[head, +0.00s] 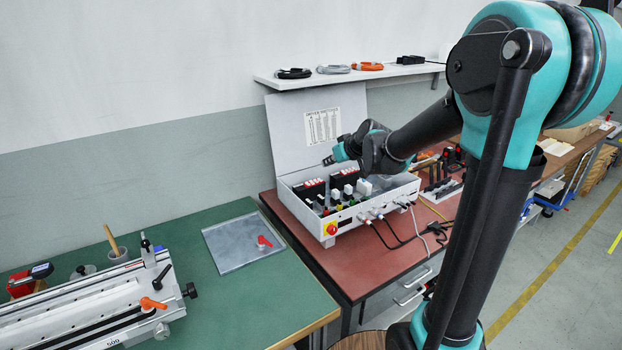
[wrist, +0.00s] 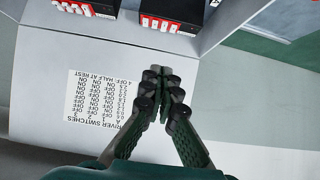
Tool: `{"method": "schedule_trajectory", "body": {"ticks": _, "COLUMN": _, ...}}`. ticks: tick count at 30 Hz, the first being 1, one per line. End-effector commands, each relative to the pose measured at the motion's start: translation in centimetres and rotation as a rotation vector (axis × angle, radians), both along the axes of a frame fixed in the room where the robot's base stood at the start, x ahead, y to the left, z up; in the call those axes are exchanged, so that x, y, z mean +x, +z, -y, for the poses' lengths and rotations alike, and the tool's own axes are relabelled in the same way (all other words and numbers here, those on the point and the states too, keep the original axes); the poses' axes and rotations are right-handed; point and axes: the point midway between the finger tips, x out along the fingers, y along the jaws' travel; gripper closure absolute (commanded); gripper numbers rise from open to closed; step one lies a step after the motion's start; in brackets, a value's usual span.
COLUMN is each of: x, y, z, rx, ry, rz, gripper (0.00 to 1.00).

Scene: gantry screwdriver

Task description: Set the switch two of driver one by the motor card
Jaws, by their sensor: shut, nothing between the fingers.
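An open grey control box (head: 372,211) stands on the red bench with its lid raised. The motor card (head: 322,125) is on the inside of the lid. In the wrist view the card (wrist: 101,108) is upside down, headed "DRIVER SWITCHES", with ON/OFF columns too small to read surely. Two black drivers with red-and-white faces, one (wrist: 88,10) and another (wrist: 172,15), show at the top of the wrist view. I cannot tell which is driver one, nor the switch positions. My gripper (wrist: 160,75) is shut and empty, in front of the lid; in the head view it (head: 328,160) is above the box.
The red bench (head: 377,263) carries cables at the box's front. A shelf (head: 345,76) with coiled cables hangs above the lid. A green bench (head: 205,290) at left holds a metal plate (head: 240,243) and a long rail device (head: 90,310). Tools stand right of the box.

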Motion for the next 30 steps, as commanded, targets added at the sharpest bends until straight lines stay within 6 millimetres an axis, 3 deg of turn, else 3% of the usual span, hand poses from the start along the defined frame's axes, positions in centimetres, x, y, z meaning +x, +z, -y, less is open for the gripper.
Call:
{"method": "schedule_trajectory", "body": {"ticks": 16, "x": 0.8, "y": -0.3, "z": -0.5, "rx": 0.001, "ry": 0.005, "rz": 0.006, "gripper": 1.00}}
{"method": "schedule_trajectory", "body": {"ticks": 30, "x": 5.3, "y": -4.6, "z": -3.6, "rx": 0.001, "ry": 0.005, "rz": 0.006, "gripper": 1.00}}
